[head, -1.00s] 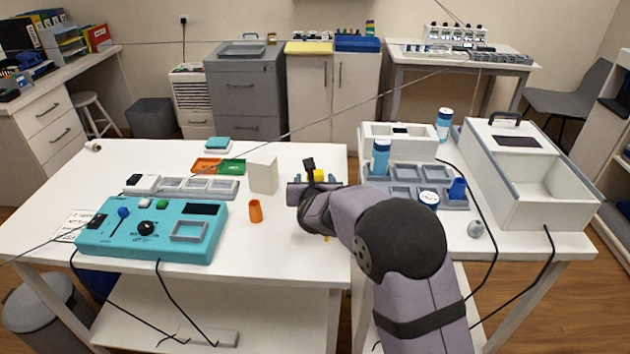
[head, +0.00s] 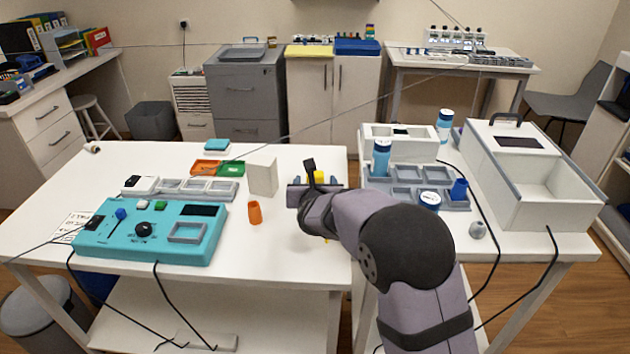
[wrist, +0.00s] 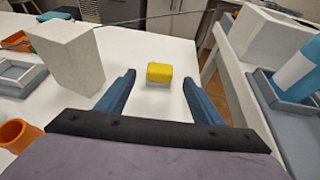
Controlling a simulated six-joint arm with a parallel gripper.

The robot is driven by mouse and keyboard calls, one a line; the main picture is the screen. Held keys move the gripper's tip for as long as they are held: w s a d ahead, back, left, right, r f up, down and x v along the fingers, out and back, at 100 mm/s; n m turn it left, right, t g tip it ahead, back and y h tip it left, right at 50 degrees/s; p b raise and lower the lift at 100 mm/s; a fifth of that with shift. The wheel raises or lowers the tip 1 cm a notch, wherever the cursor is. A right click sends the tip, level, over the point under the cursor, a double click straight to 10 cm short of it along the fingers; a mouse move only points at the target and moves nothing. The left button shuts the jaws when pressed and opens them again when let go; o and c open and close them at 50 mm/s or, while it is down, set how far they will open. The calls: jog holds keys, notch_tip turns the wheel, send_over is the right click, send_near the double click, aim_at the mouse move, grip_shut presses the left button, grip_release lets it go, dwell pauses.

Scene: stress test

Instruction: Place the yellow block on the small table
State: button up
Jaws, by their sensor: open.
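The yellow block (wrist: 159,73) sits on the white table near its right edge. It lies between and just beyond my open fingers in the wrist view, and I see no contact. In the head view the yellow block (head: 319,176) is partly hidden behind my gripper (head: 318,184). In the wrist view my gripper (wrist: 160,98) is open and empty, with one blue finger on each side of the block. I cannot tell which surface is the small table.
A white upright box (head: 263,178) and an orange cup (head: 254,212) stand left of my gripper. A teal control panel (head: 125,247) lies further left. A gap separates this table from the right one, which holds a grey tray (head: 452,205) and a white open bin (head: 560,200).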

jog(key=shift+p+x, duration=1.25)
jog(key=shift+x, duration=2.35)
jog(key=shift+c, duration=0.6)
jog(key=c, duration=1.1)
jog(key=shift+r, duration=0.15)
notch_tip(320, 180, up, 26)
jog(key=p, duration=1.3)
notch_tip(320, 180, up, 5)
jog(key=p, duration=0.4)
send_over(315, 174)
jog(key=shift+w, duration=0.1)
